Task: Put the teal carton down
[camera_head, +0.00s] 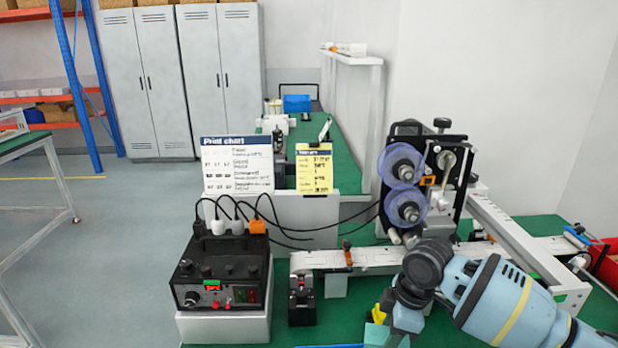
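My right arm comes in from the right, and my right gripper (393,322) points down at the bottom edge of the view. A small teal piece (375,335), which looks like part of the teal carton, shows beside and below it, cut off by the frame edge. The fingers are mostly hidden, so I cannot tell whether they grip it. A small yellow piece (379,313) shows just above the teal. My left gripper is not in view.
A black control box (222,275) stands on a white block at left. A coder machine with purple reels (404,185) stands behind my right arm, beside a white conveyor (350,258). Bare green tabletop (350,312) shows left of the gripper. A print chart (237,165) and yellow card (314,170) stand behind.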

